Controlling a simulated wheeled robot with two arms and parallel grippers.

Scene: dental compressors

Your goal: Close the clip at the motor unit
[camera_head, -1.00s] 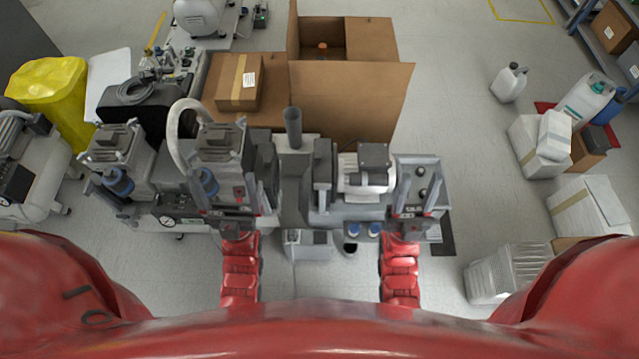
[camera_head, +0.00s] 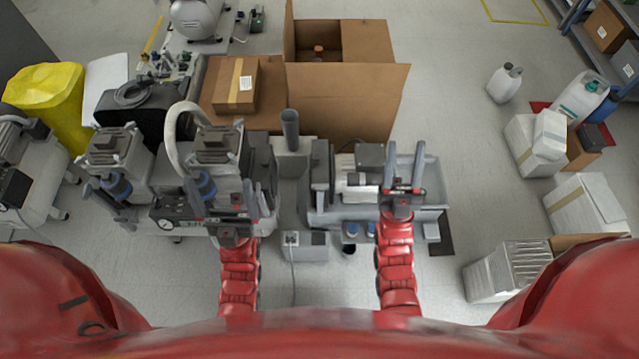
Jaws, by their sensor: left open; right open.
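The motor unit (camera_head: 357,181), a pale cylinder with a dark box on top, sits in the open grey housing right of centre. No clip can be made out on it at this size. My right gripper (camera_head: 404,168) is open, with its two upright grey fingers spread just right of the motor unit. I cannot tell whether it touches anything. My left gripper (camera_head: 222,199) is open in front of the left compressor unit (camera_head: 214,145). I see nothing held between its fingers, though dark parts behind them blur the outline.
A second similar compressor unit (camera_head: 112,155) stands at the far left. A grey upright tube (camera_head: 290,130) rises between the machines. An open cardboard box (camera_head: 345,100) stands behind. Canisters and a white box (camera_head: 587,208) are at the right; floor there is partly clear.

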